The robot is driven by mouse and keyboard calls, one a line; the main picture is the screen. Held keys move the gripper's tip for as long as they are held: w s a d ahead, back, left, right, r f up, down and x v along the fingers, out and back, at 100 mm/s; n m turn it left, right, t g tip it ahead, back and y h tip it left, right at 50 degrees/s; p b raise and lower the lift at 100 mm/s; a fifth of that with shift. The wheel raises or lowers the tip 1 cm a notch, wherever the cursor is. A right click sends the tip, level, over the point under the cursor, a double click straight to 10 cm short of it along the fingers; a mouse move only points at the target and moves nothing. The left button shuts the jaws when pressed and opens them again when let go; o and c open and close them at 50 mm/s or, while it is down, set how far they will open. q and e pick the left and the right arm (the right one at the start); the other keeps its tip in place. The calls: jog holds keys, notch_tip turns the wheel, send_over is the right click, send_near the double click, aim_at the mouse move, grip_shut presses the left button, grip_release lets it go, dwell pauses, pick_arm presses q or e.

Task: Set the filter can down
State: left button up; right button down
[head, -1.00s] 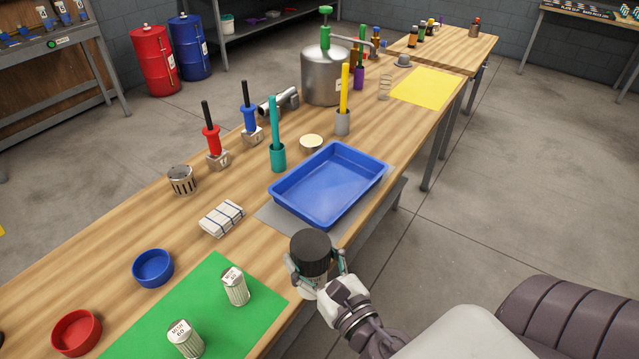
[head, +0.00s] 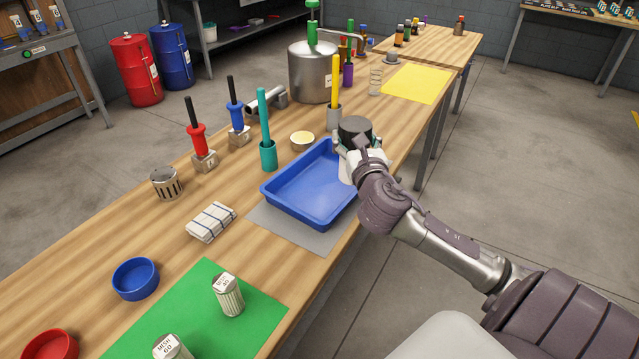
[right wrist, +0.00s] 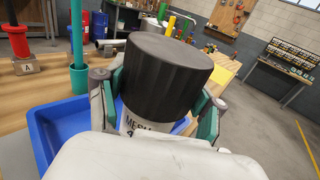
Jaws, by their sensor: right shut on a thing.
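The filter can (head: 355,127) has a wide black cap. In the right wrist view the can (right wrist: 168,72) shows a white body below the cap with a label reading "MESH" and a partly hidden number. My left gripper is not in view.
A green mat (head: 200,318) bears two white mesh cans (head: 228,295). A yellow stick stands in a grey holder (head: 333,117) just beyond the held can. A yellow mat (head: 415,84) lies clear farther along the bench. A metal tank (head: 312,75) stands behind.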

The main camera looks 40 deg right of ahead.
jog(key=w+a+f+b, duration=0.1)
jog(key=w+a+f, duration=0.6)
jog(key=f, duration=0.3)
jog(key=shift+w+a+f+b, duration=0.25)
jog(key=shift+w+b, duration=0.1)
jog(key=shift+w, duration=0.3)
jog(key=shift+f, duration=0.1)
jog(key=shift+c, duration=0.8)
grip_release()
jog(key=v, duration=1.2)
jog(key=shift+s, duration=0.1)
